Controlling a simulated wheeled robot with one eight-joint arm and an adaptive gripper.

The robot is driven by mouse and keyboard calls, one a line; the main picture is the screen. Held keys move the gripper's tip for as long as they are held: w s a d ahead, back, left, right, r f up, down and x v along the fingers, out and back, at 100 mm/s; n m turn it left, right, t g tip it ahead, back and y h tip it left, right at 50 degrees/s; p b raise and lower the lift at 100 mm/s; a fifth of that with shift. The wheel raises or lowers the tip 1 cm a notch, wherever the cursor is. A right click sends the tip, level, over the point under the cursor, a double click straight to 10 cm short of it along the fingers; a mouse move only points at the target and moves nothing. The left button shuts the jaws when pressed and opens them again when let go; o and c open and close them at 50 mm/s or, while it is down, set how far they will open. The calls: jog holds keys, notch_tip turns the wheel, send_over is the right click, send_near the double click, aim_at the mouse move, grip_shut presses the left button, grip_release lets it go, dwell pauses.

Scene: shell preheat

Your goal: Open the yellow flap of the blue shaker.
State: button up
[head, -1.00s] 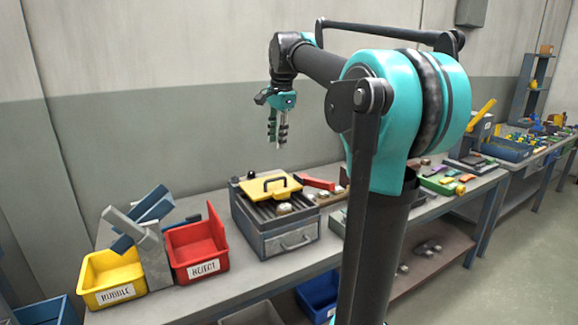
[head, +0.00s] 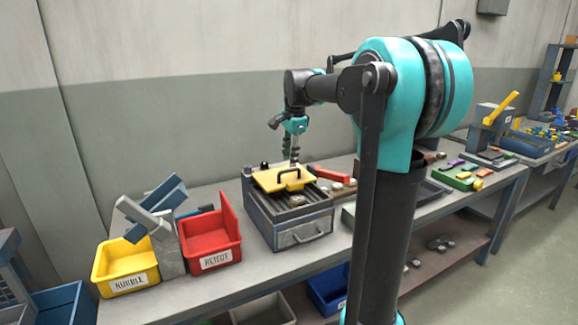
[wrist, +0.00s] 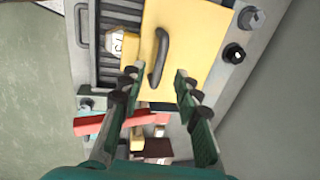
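The blue-grey shaker (head: 262,222) stands on the workbench, with a drawer handle on its front and a dark slatted top. Its yellow flap (head: 265,183) lies flat over the back part of the top and carries a black arched handle (head: 290,174). In the wrist view the flap (wrist: 205,40) fills the upper middle, with the handle (wrist: 158,58) upright on it. My gripper (head: 291,163) points down just above the flap, close to the handle. In the wrist view my gripper (wrist: 157,74) has its fingers apart, and the handle shows beyond the gap between the tips. Nothing is held.
A red REJECT bin (head: 208,242) and a yellow RUBBLE bin (head: 122,268) stand left of the shaker, with a grey-blue device (head: 160,235) between them. A red bar (head: 332,175) lies behind right. A pale lump (wrist: 115,43) sits on the slats beside the flap.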

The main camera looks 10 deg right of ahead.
aim_at(289, 170)
jog(key=shift+w+a+f, duration=0.1)
jog(key=shift+w+f, duration=0.1)
jog(key=shift+f, duration=0.75)
jog(key=shift+w+f, duration=0.15)
jog(key=shift+f, duration=0.75)
jog(key=shift+c, duration=0.3)
grip_shut()
